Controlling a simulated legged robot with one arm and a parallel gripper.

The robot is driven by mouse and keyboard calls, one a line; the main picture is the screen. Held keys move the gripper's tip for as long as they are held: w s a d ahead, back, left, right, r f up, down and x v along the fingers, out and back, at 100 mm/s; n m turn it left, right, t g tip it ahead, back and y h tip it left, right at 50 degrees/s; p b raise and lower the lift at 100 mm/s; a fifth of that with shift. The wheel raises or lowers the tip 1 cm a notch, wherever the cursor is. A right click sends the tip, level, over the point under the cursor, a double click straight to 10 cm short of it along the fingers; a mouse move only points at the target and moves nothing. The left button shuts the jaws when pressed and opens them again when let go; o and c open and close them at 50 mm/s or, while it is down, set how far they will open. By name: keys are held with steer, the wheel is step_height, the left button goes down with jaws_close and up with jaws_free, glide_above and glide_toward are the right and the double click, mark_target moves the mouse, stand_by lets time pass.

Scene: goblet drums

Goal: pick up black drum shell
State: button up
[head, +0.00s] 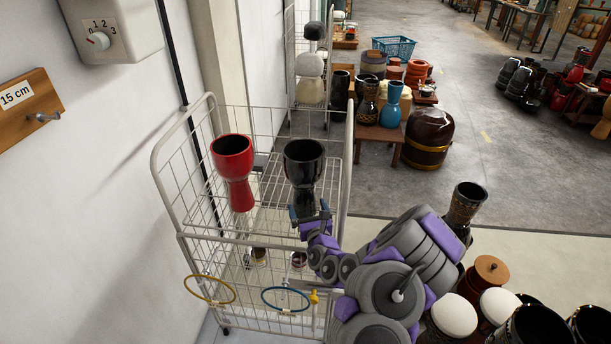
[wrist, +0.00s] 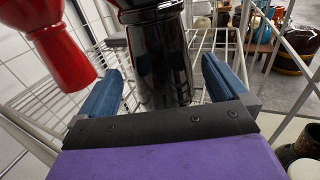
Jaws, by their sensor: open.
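The black drum shell (head: 304,163) is a glossy goblet shape standing upright on the upper level of a white wire cart (head: 263,217). In the wrist view its narrower lower part (wrist: 161,62) fills the middle, and its top is cut off. My gripper (head: 309,212) is open at the shell's lower part. In the wrist view the two blue fingers (wrist: 160,85) stand to the left and right of the shell, with visible gaps. I cannot tell how deep the shell is between them. The shell's foot is partly hidden behind my gripper.
A red drum shell (head: 234,170) stands left of the black one on the same cart; it also shows in the wrist view (wrist: 52,45). The cart's wire sides rise around them. Yellow (head: 210,289) and blue (head: 285,298) hoops hang in front. Several drums crowd the lower right.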

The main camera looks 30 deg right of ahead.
steer(key=shift+w+a, duration=0.1)
steer(key=shift+w, duration=0.35)
steer(key=b+x, duration=0.1)
steer(key=x, duration=0.1)
steer(key=b+x, duration=0.1)
steer(key=x, duration=0.1)
steer(key=shift+d, duration=0.25)
steer(key=shift+w+d, duration=0.25)
steer(key=shift+w, duration=0.05)
steer(key=shift+a, duration=0.2)
steer(key=shift+a+r, duration=0.1)
steer(key=shift+c, duration=1.3)
steer(key=c, duration=1.1)
